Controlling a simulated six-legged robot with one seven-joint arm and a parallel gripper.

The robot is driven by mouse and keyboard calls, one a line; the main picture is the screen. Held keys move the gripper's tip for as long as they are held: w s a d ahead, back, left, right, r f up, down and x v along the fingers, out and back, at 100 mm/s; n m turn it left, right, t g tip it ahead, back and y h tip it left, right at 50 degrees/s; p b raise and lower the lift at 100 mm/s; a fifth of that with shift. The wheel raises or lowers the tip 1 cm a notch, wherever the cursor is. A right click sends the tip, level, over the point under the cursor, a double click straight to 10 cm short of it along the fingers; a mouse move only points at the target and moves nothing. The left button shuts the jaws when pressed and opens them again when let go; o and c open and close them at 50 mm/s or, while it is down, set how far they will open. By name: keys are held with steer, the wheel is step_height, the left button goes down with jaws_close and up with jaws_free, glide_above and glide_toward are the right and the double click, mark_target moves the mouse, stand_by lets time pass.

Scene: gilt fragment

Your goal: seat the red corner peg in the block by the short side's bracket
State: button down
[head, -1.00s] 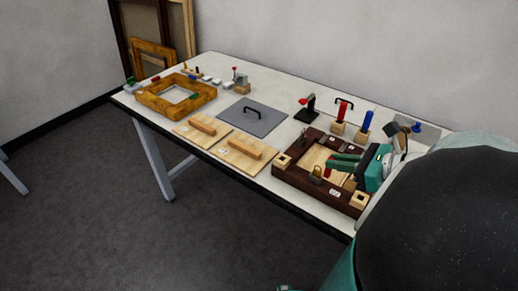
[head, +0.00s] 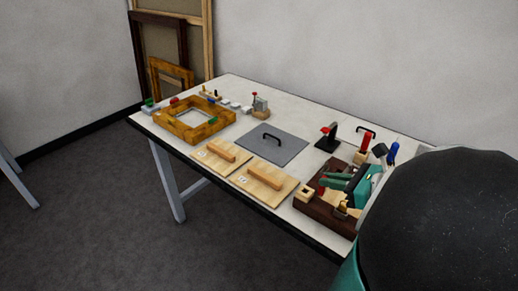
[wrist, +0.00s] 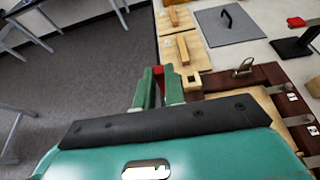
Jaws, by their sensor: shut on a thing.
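My gripper (head: 326,185) has green fingers and is shut on the red peg (wrist: 168,68), which shows only in part between the fingertips. The peg also shows in the head view (head: 322,190). A pale wood block (wrist: 192,82) with a square hole sits at a corner of the dark brown frame (wrist: 268,77); it also shows in the head view (head: 304,194). The peg is beside the hole in the wrist view, apart from it; its height cannot be judged. The peg's lower end is hidden.
Two pale boards with wooden bars (head: 265,186) lie left of the frame. A grey plate with a black handle (head: 270,145) lies behind. A black stand with a red top (head: 327,140) and a gold frame (head: 194,120) are farther back. The table's front edge is close.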

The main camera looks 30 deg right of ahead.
steer(key=w+d+f, duration=0.1)
steer(key=w+f, duration=0.1)
steer(key=w+d+f, duration=0.1)
steer(key=w+f, duration=0.4)
steer(key=w, duration=0.1)
steer(key=shift+w+d+f, duration=0.15)
steer(key=shift+d+f, duration=0.2)
steer(key=shift+d, duration=0.05)
steer(key=shift+f, duration=1.5)
steer(key=shift+f, duration=0.15)
steer(key=c, duration=1.5)
jaws_free()
steer(key=shift+s+d+r, duration=0.15)
steer(key=shift+s+r, duration=0.05)
steer(key=shift+r, duration=0.1)
steer(key=v, duration=1.1)
steer(key=shift+s+d, duration=0.1)
steer(key=shift+s, duration=0.15)
